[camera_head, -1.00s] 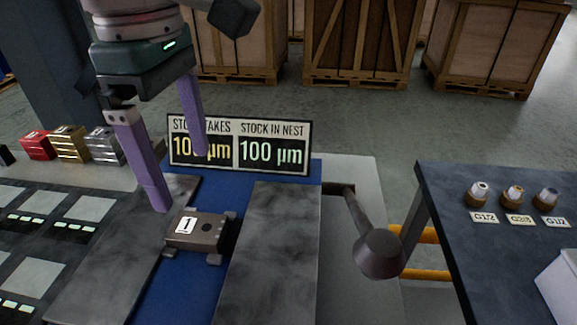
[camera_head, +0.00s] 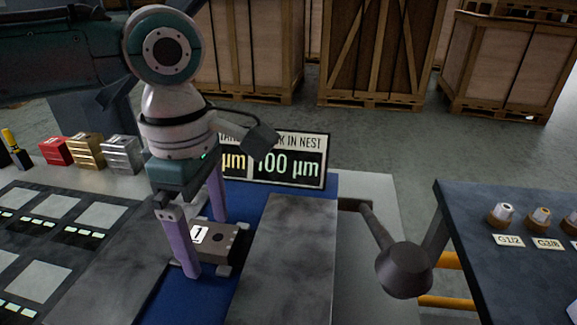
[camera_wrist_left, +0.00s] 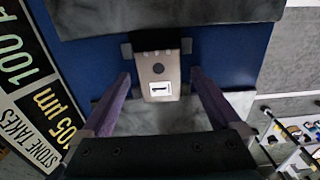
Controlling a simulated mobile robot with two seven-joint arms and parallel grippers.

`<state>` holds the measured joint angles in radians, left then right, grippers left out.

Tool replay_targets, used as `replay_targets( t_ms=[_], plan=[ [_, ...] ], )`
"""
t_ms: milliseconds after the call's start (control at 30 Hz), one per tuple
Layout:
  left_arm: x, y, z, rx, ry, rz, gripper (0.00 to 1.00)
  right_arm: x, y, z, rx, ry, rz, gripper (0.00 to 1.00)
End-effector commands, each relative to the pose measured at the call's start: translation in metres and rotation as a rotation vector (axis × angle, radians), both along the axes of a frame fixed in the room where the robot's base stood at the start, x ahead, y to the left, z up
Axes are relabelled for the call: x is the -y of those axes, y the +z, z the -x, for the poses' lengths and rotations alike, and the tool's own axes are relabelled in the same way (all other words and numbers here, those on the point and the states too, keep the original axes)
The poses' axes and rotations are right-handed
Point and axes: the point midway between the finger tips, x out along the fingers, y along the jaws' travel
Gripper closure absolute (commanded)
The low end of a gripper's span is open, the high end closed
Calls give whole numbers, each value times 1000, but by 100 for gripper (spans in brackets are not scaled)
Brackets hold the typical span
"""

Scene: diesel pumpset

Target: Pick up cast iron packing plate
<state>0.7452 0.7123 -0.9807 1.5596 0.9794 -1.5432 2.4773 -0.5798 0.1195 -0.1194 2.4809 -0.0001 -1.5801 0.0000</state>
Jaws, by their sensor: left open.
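The cast iron packing plate looks to be the small grey-brown block with a white "1" label (camera_head: 223,243). It lies flat on the blue strip, between two dark mottled slabs, with small grey blocks at its corners. My left gripper (camera_head: 208,247) is open and points down over it. One purple finger is on the plate's near side and one on its far side. In the left wrist view the plate (camera_wrist_left: 158,68) sits between the two finger lines, with gaps on both sides. Contact cannot be told. My right gripper is out of view.
Mottled slabs flank the plate, one on the right (camera_head: 285,245) and one on the left (camera_head: 125,265). A display sign (camera_head: 300,165) stands just behind. A dark handle with a round knob (camera_head: 403,270) juts out at the right. Red, gold and silver blocks (camera_head: 87,150) stand at the back left.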

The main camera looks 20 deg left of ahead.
Motion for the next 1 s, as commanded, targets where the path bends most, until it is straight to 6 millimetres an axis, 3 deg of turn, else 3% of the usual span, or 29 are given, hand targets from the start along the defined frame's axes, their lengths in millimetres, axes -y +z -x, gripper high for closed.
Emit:
replay_targets(
  t_ms=[100, 900, 1000],
  plan=[
    [0, 0, 0, 0, 0, 0, 4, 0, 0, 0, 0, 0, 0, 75],
    [0, 1, 0, 0, 0, 1, 94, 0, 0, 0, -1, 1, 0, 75],
    [0, 1, 0, 0, 0, 1, 100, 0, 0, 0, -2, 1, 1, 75]
  ],
)
